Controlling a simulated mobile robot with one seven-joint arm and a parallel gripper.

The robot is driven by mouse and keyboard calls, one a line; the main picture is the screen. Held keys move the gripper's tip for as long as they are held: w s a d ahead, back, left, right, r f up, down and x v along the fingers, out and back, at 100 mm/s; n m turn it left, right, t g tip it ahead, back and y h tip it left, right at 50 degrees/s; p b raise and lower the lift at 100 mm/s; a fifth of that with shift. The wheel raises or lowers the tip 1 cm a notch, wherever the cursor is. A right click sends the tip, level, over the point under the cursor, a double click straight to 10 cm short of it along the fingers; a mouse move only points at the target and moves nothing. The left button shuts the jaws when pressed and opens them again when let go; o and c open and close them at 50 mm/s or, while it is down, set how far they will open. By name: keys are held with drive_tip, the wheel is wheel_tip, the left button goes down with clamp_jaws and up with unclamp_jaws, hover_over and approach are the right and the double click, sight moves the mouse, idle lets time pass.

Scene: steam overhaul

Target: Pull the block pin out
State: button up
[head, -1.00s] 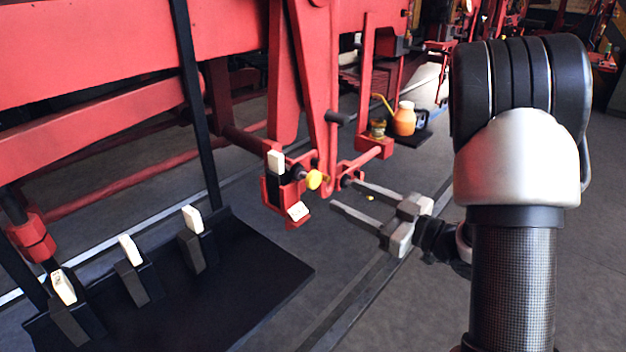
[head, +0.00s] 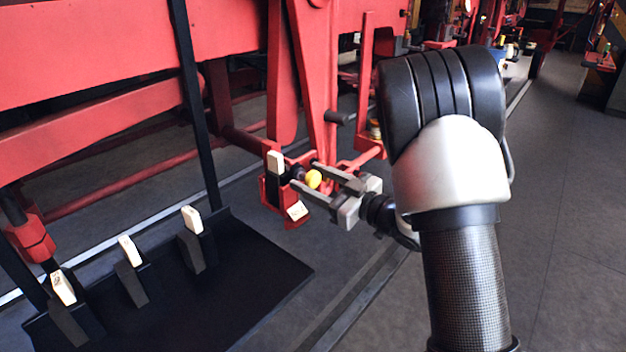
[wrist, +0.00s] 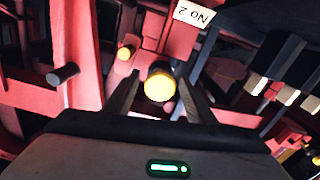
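The block pin shows as a yellow round knob (head: 313,179) on a dark shaft at the red bracket (head: 272,210), which holds a white-tipped block (head: 276,162). My gripper (head: 309,176) is open, with one finger on each side of the knob. In the wrist view the knob (wrist: 159,86) sits between the two fingers (wrist: 160,95), with a gap visible on each side. The fingers do not appear closed on it. The pin's inner end is hidden in the bracket.
A black tray (head: 265,275) at lower left carries three dark blocks with white tips. A white "No 2" tag (wrist: 195,14) is on the bracket. A red lever (head: 318,80) and a dark peg (head: 339,118) stand close above my gripper. The floor at right is clear.

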clamp_jaws()
drive_tip(key=shift+b+v, duration=0.4)
drive_tip(key=shift+v, duration=2.05)
drive_tip(key=shift+f, duration=0.15)
drive_tip(key=shift+o, duration=0.9)
unclamp_jaws()
drive_tip(key=v, duration=1.7)
drive_tip(key=shift+s+d, duration=0.2)
drive_tip(key=shift+s, duration=0.05)
